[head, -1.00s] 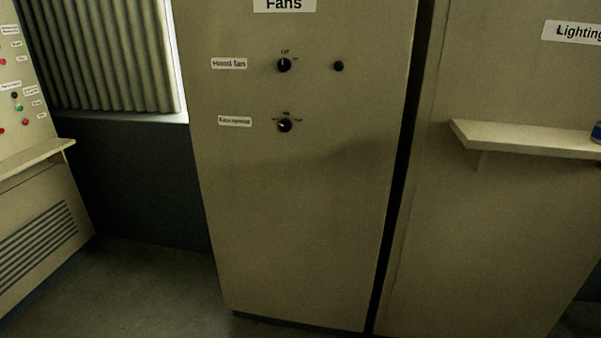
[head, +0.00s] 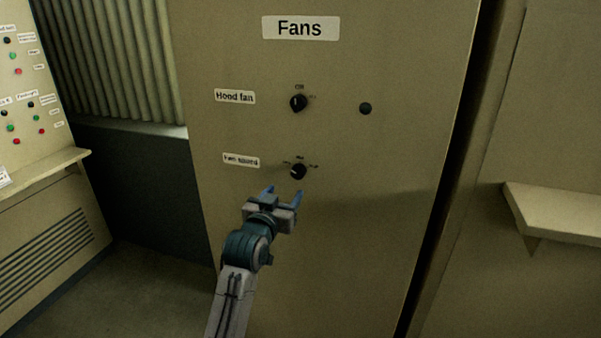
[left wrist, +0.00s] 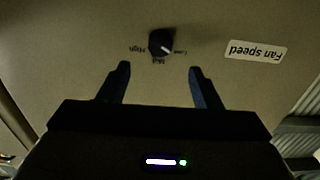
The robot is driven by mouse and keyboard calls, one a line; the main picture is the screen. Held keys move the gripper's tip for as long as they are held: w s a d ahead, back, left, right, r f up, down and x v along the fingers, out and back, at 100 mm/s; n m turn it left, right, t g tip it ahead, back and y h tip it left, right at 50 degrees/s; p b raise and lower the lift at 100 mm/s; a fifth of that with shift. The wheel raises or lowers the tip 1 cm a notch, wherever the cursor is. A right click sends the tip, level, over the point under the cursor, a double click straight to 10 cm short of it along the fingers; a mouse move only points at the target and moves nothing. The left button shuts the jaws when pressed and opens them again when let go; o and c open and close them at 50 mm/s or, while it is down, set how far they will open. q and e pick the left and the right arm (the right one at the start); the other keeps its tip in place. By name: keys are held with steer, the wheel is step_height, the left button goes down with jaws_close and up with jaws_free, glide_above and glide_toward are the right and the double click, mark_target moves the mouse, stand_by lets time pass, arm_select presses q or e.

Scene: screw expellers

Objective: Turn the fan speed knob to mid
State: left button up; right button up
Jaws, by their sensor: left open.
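The black fan speed knob (head: 298,171) is on the beige Fans cabinet, right of its "Fan speed" label (head: 240,160). In the left wrist view, which is upside down, the knob (left wrist: 161,43) has "Mid" printed beside it, "High" to the left and "Low" to the right. Its white mark points towards the Low side. My left gripper (head: 284,192) is open and empty, just below the knob in the head view. In the left wrist view its fingers (left wrist: 160,68) point towards the knob, one to each side, not closed on it. My right gripper is out of view.
The hood fan knob (head: 298,103) sits above the fan speed knob, with a dark round button or lamp (head: 365,109) to its right. A shelf (head: 560,210) juts out at the right. A panel with coloured buttons (head: 18,100) stands at the left.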

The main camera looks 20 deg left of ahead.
mark_target(297, 175)
arm_select(q)
steer(key=w+p, duration=0.2)
steer(key=w, duration=0.7)
steer(key=shift+d+p, duration=0.1)
steer(key=shift+p, duration=0.2)
steer(key=shift+w, duration=0.1)
steer(key=shift+f, duration=0.1)
steer(key=c, duration=1)
